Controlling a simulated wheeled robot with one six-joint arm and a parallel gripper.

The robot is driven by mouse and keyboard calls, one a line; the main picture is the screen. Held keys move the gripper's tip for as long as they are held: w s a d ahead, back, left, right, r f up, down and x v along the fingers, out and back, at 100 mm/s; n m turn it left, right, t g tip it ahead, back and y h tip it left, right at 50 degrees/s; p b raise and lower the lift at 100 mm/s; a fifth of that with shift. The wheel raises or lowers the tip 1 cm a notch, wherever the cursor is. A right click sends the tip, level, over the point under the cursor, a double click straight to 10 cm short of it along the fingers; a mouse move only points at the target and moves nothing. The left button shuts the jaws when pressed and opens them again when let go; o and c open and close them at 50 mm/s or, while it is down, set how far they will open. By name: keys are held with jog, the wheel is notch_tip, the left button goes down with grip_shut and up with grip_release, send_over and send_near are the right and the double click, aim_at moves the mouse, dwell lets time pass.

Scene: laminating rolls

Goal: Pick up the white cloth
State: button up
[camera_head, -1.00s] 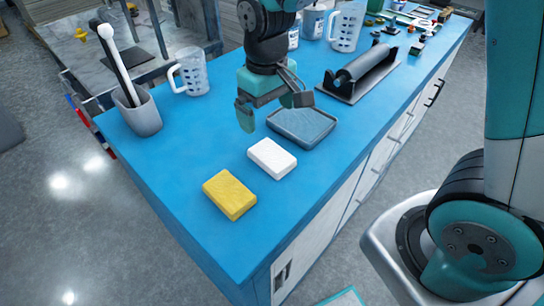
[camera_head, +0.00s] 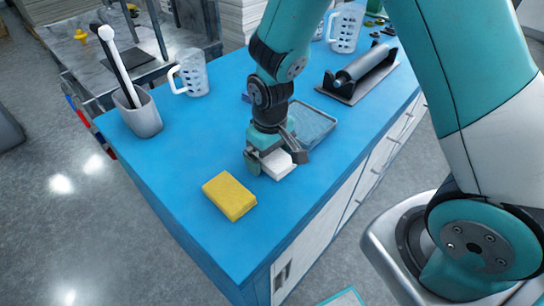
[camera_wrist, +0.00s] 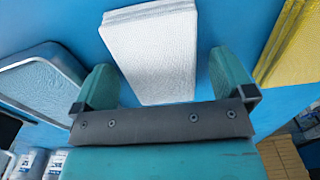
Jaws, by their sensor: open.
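The white cloth (camera_head: 281,170) is a folded block lying on the blue counter. In the head view my gripper (camera_head: 277,160) is down over it and hides part of it. In the wrist view the cloth (camera_wrist: 152,50) lies between my two open fingers (camera_wrist: 168,82), with a gap on either side. The jaws are open, and the cloth rests on the counter.
A yellow sponge (camera_head: 230,196) lies in front and to the left of the cloth. A grey tray (camera_head: 312,124) is just behind it. A roller on a stand (camera_head: 365,70), a grey holder (camera_head: 137,112) and a clear jug (camera_head: 192,73) stand farther back.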

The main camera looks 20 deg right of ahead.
jog(key=c, duration=1)
jog(key=shift+r, duration=0.1)
notch_tip(320, 180, up, 20)
jog(key=o, duration=0.3)
jog(key=shift+c, duration=1.1)
jog(key=shift+d, duration=0.1)
